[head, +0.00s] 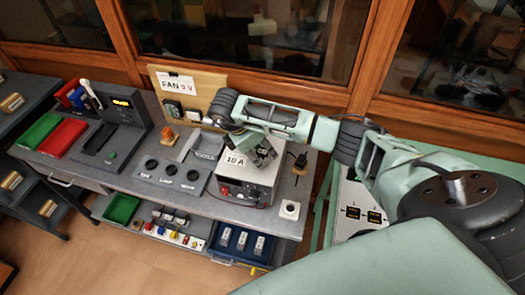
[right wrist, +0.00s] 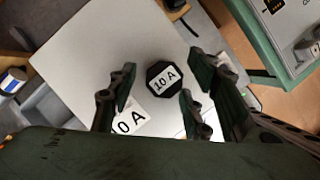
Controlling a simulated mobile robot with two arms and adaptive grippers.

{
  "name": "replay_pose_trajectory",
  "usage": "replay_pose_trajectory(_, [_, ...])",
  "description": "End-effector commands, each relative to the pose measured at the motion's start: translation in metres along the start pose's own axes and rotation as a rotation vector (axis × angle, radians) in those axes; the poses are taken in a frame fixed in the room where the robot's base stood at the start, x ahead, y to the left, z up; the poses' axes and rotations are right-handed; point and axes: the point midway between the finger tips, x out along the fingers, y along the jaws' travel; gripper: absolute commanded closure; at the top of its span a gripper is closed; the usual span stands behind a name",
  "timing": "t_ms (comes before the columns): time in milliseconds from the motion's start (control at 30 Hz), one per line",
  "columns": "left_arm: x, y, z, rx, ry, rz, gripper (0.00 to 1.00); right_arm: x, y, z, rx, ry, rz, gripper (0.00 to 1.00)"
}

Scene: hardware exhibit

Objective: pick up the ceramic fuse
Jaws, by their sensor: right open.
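My right gripper (head: 264,155) is over the grey metal box (head: 247,181) on the bench. It is open and empty, pointing down. In the right wrist view, a black eight-sided piece (right wrist: 164,78) with a white "10 A" label stands on the box top, just ahead of and between the open fingers (right wrist: 155,105), apart from them. Whether it is the ceramic fuse is not clear. My left gripper is not in view.
A grey panel with round black sockets (head: 168,174) stands left of the box. A small white block (head: 289,210) sits right of it. Red (head: 63,138) and green (head: 38,131) trays lie at the left. A blue tray (head: 222,256) holds white pieces below.

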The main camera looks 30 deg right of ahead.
Motion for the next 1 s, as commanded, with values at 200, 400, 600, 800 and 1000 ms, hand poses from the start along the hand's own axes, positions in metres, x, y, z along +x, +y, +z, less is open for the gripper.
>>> replay_pose_trajectory(200, [0.0008,-0.0003,0.0004,0.0,0.0,0.0,0.6,0.0003,-0.0001,-0.0007,-0.001,0.001,0.0,0.61])
replay_pose_trajectory(400, [0.0008,-0.0012,0.0006,0.001,-0.001,-0.001,0.6,0.0001,-0.0002,-0.0008,-0.001,0.001,0.0,0.79])
replay_pose_trajectory(600, [0.0007,-0.0017,0.0008,0.001,-0.001,-0.002,0.6,-0.0001,-0.0002,-0.0007,-0.001,0.001,0.0,0.96])
replay_pose_trajectory(800, [0.0007,-0.0017,0.0007,0.001,-0.001,-0.002,0.6,-0.0002,-0.0001,-0.0006,-0.001,0.001,0.0,0.98])
replay_pose_trajectory(1000, [0.0059,-0.0017,0.0012,0.001,-0.001,-0.002,0.6,-0.005,0.0005,0.0012,-0.001,0.002,0.001,0.98])
